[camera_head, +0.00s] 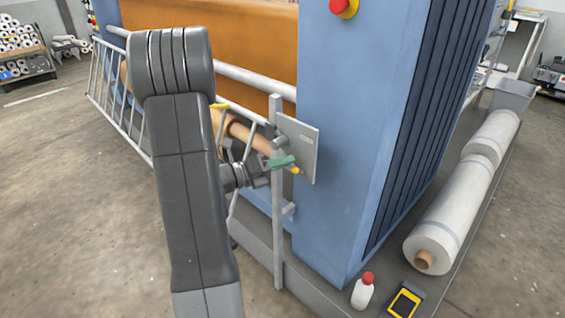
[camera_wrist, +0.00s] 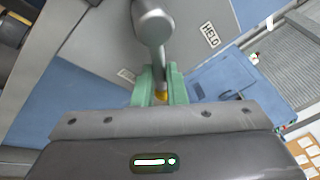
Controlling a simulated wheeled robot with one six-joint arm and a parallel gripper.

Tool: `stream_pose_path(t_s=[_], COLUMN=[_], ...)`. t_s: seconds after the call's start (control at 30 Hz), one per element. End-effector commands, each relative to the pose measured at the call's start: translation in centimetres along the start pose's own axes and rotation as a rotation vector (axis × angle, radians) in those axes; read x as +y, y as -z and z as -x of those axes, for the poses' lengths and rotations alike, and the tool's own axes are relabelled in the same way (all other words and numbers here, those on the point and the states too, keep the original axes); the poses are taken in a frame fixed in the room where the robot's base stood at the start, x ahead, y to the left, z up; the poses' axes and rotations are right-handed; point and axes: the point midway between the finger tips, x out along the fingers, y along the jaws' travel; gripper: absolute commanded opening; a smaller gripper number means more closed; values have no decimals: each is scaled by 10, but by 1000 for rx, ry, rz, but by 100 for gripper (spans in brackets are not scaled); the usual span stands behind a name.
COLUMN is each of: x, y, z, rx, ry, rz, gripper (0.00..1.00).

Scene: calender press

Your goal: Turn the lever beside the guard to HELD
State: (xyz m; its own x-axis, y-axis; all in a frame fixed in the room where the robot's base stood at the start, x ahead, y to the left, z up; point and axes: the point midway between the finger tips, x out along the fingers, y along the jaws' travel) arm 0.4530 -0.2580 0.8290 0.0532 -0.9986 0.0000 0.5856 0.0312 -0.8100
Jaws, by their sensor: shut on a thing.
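The lever (camera_wrist: 153,28) is a grey bar with a round hub and a yellow end, seen in the wrist view. My gripper (camera_wrist: 159,88) has green fingers, one on each side of the lever near its yellow end, and is shut on it. The lever is mounted on a grey plate (camera_wrist: 197,18), which also shows in the head view (camera_head: 306,150). A HELD label (camera_wrist: 210,35) is on the plate to the right of the lever. A second label (camera_wrist: 126,75) is to the left, too small to read. In the head view the yellow tip (camera_head: 295,170) shows by my gripper (camera_head: 281,162).
The plate is on a grey post (camera_head: 277,230) beside the blue press housing (camera_head: 345,180). The guard's rails (camera_head: 250,82) run left behind my arm. Floor is clear at left.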

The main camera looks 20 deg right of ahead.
Motion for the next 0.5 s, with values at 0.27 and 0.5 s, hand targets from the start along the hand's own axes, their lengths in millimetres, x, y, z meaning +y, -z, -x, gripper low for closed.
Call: stream_pose_path(t_s=[0.27,0.5], x=[-3,-13], y=[-1,-4], z=[0,-2], rx=[-6,-30], ry=[8,42], rz=[34,160], gripper=[0,0])
